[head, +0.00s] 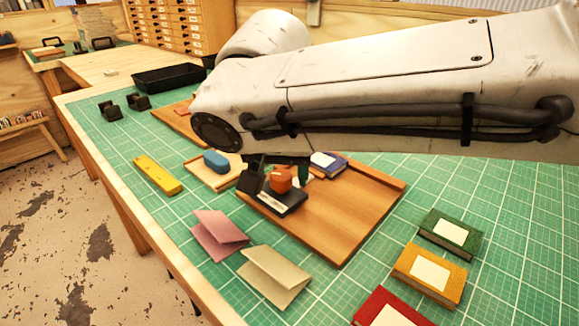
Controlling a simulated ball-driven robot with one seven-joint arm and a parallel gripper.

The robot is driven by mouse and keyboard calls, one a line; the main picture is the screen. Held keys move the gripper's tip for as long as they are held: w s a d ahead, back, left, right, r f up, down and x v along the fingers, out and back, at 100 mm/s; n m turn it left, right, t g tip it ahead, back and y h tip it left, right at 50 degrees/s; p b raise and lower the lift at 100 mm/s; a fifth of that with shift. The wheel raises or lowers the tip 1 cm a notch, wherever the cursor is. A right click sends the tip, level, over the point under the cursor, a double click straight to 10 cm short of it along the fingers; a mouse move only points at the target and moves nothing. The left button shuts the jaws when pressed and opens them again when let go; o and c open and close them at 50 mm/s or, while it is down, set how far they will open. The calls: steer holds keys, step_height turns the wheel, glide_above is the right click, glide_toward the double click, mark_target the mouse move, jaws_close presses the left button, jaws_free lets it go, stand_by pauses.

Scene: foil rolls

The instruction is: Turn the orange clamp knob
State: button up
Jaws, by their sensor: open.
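The orange clamp knob (281,178) sits on top of a small black clamp (285,201) on a wooden board (338,220) near the middle of the head view. My gripper (277,166) comes down beneath my pale arm, just above and around the knob area. The arm hides much of the gripper. It is open, and I cannot tell whether its fingers touch the knob.
Green (449,233), yellow (428,275) and red (388,312) books lie at right.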

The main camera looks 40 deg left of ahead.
steer(key=c, duration=1.1)
steer(key=shift+o, duration=0.2)
